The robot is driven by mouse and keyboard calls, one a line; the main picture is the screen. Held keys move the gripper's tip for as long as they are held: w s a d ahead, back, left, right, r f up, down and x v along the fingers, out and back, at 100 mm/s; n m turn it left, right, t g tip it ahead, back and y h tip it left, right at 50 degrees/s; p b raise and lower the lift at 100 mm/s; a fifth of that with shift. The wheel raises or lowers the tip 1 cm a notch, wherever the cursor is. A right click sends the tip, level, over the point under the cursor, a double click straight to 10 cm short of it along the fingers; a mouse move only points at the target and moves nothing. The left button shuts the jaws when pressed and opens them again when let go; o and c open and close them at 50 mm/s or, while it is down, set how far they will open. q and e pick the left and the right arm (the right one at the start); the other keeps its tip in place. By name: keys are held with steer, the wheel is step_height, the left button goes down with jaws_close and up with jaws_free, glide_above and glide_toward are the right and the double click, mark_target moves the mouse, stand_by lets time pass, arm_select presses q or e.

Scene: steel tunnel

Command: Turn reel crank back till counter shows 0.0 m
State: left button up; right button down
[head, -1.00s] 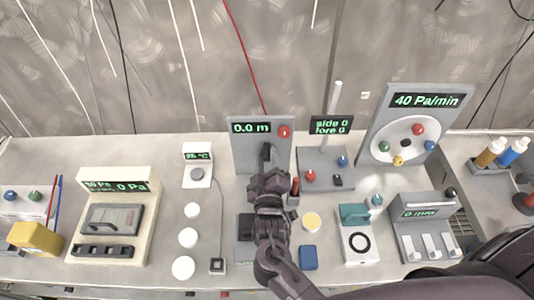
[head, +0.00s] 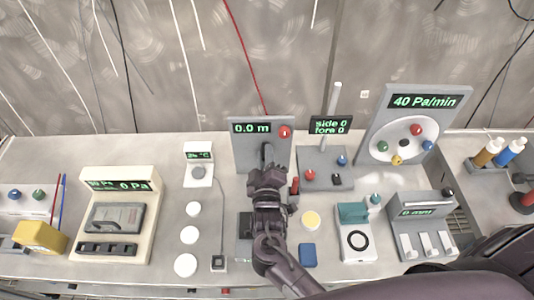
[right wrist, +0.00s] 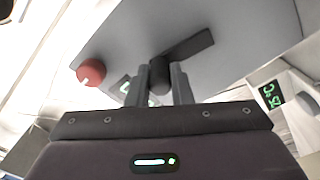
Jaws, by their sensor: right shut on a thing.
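The reel unit (head: 245,150) is a grey upright panel near the middle of the bench. Its counter (head: 251,128) reads 0.0 m in green, beside a red knob (head: 285,131), which also shows in the right wrist view (right wrist: 91,72). The dark crank (head: 267,152) is on the panel's front, partly hidden by my right gripper (head: 267,165). In the right wrist view the gripper's two fingers (right wrist: 160,85) close around the crank's dark round handle (right wrist: 160,72), with the flat crank arm (right wrist: 195,49) behind it. My left gripper is not in view.
To the right stand a side/fore unit (head: 325,165) and a tilted dial panel (head: 415,125) reading 40 Pa/min. To the left are a small temperature unit (head: 198,172), white discs (head: 189,235) and a cream pressure gauge box (head: 120,215). A red cable hangs behind.

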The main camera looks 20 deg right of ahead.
steer(key=shift+a+r+n+p, duration=0.25)
steer(key=shift+n+p, duration=0.1)
steer(key=shift+n, duration=0.05)
steer(key=shift+w+a+f+n, duration=0.1)
steer(key=shift+f+n, duration=0.1)
steer(key=shift+n, duration=0.2)
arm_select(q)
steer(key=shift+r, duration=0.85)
arm_select(e)
steer(key=c, duration=1.3)
jaws_free()
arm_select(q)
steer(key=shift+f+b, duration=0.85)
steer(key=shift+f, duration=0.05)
arm_select(e)
steer(key=v, duration=0.8)
